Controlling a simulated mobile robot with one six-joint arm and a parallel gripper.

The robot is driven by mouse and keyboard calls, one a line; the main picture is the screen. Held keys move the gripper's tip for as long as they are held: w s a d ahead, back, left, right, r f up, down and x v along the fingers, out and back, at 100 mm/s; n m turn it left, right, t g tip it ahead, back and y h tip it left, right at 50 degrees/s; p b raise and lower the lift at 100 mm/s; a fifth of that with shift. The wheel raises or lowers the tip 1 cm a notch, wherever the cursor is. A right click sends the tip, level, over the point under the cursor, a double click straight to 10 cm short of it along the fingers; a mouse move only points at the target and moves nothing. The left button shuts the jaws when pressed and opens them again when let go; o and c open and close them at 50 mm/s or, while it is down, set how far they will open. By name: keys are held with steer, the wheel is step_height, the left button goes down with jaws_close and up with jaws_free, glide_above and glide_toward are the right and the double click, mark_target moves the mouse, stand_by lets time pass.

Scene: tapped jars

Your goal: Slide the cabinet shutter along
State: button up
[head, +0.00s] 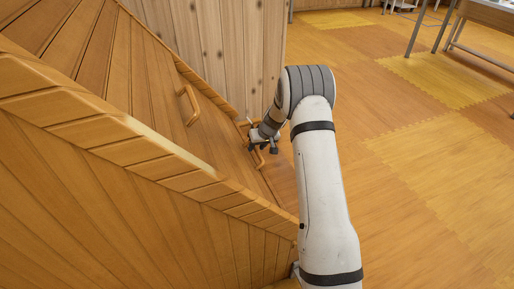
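The wooden cabinet (110,130) fills the left of the head view, with its plank front seen at a steep slant. A wooden bar handle (187,104) stands on the front's upper part. A second, similar handle (260,160) is lower right, partly hidden by my gripper. My gripper (264,149) is at this lower handle, its two dark fingertips apart, one close to the handle's upper end. I cannot tell whether it touches the handle. Which panel is the sliding shutter, and how far it stands along, is not clear.
A pale plank panel (220,50) rises behind the cabinet. My arm reaches up along the cabinet's right side. The tiled wood-look floor (430,180) to the right is clear. A table (485,18) with metal legs stands at the upper right.

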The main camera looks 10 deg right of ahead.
steer(key=shift+c, duration=0.5)
jaws_close()
steer(key=shift+a, duration=0.15)
steer(key=shift+r, duration=0.25)
steer(key=shift+s+a+r+p, duration=0.65)
steer(key=shift+a+r+p, duration=2.25)
steer(key=shift+r, duration=1.75)
steer(key=shift+s+a+r+p, duration=0.6)
steer(key=shift+a+r+p, duration=1.75)
steer(key=shift+a+r, duration=1.7)
steer(key=shift+s+a+r+p, duration=0.65)
steer(key=shift+a+r+p, duration=1.95)
steer(key=shift+r, duration=2.6)
